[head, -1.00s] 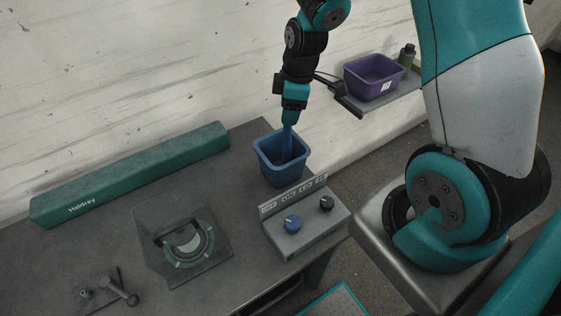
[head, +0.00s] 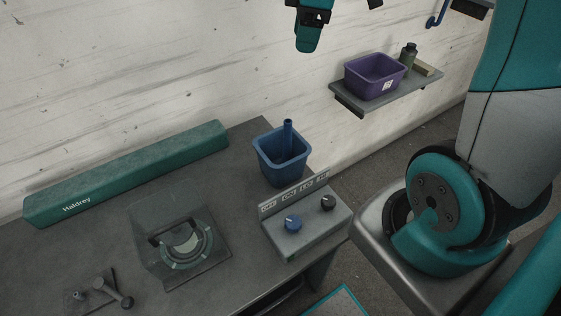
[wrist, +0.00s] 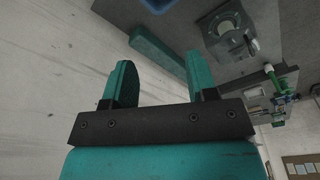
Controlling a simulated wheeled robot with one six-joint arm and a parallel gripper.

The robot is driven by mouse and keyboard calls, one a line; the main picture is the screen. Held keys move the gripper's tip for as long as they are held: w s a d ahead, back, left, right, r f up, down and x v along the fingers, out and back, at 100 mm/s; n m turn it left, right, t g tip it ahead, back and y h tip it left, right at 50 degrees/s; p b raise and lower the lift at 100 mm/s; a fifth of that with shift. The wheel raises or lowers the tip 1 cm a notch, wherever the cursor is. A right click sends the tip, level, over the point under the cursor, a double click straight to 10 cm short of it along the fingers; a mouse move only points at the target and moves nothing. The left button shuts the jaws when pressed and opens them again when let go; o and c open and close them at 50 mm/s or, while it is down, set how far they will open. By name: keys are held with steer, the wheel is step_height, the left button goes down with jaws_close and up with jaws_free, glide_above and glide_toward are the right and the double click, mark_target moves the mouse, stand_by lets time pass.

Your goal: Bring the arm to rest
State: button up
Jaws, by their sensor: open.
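My gripper (head: 307,38) is at the top of the head view, in front of the white wall and well above the bench. In the wrist view my gripper (wrist: 158,82) shows two teal fingers spread apart with nothing between them. A blue bin (head: 281,160) stands on the grey bench, with a blue tube-like piece (head: 288,135) upright in it and sticking out above its rim. My gripper is apart from both. Most of the arm between gripper and base is out of the head view.
The bench (head: 100,240) also holds a long green Haldrey housing (head: 130,170), a round fixture (head: 185,243), a small lever (head: 118,292) and a control box (head: 305,225) with two knobs. A wall shelf (head: 400,92) carries a purple bin (head: 373,77) and a green bottle (head: 408,54).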

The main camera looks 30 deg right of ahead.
steer(key=shift+r, duration=0.3)
steer(key=s+a+f+m+g+y, duration=0.1)
steer(key=s+a+m, duration=0.3)
steer(key=s+a, duration=1.5)
steer(key=shift+s+f+y+b, duration=0.15)
steer(key=shift+s+y+b, duration=0.15)
steer(key=shift+y, duration=0.5)
steer(key=shift+w, duration=0.1)
